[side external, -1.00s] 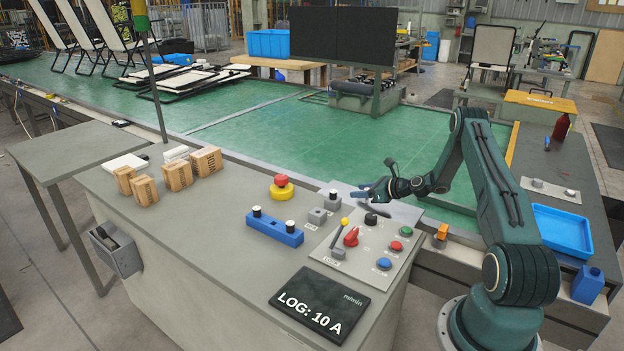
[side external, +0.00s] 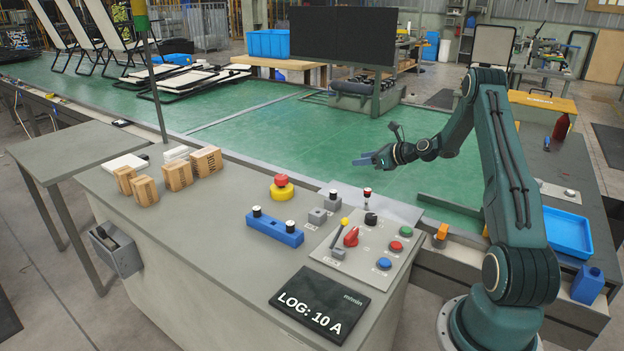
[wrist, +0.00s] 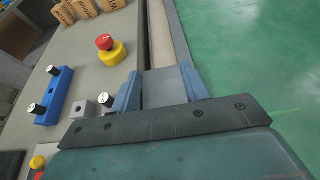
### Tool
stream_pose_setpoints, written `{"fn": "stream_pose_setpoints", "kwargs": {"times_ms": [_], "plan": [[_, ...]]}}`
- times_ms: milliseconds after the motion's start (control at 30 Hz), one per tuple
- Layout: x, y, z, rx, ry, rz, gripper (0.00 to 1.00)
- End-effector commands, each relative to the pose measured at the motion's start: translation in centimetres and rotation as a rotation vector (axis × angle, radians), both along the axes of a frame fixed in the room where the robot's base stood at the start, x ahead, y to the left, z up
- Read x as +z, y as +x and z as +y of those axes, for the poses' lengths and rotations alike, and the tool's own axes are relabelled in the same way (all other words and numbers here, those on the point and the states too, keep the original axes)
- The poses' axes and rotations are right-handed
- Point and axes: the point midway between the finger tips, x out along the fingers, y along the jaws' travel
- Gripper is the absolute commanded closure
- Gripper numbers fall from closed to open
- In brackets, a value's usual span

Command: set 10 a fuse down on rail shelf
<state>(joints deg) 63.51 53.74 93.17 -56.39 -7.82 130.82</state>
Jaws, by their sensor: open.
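A small upright fuse (side external: 367,196) with a dark red top stands on or just in front of the light grey rail shelf (side external: 402,211), beside the control panel. My gripper (side external: 362,160) is open and empty, above and behind that fuse, apart from it. In the wrist view the two blue fingers (wrist: 160,88) are spread, with the grey shelf plate (wrist: 163,92) showing between them; that fuse cannot be made out there. Two black-and-white fuses stand in a blue block (side external: 275,231).
A yellow-and-red emergency button (side external: 281,188) stands on the bench left of the shelf. The control panel (side external: 343,259) has several buttons and a lever. A sign (side external: 320,303) reads "LOG: 10 A". Wooden blocks (side external: 178,175) stand farther left. The green belt (side external: 290,140) behind is clear nearby.

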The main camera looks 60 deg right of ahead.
Motion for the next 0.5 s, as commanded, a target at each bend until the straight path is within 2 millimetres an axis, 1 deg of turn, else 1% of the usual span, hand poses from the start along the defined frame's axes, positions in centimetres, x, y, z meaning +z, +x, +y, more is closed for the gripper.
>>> {"fn": "stream_pose_setpoints", "kwargs": {"times_ms": [33,300,500], "plan": [[1.0,0.0,0.0,0.000,-0.004,-0.002,0.55],[5.4,0.0,0.0,0.000,-0.003,-0.002,0.55],[7.4,0.0,0.0,0.001,-0.002,-0.001,0.55]]}}
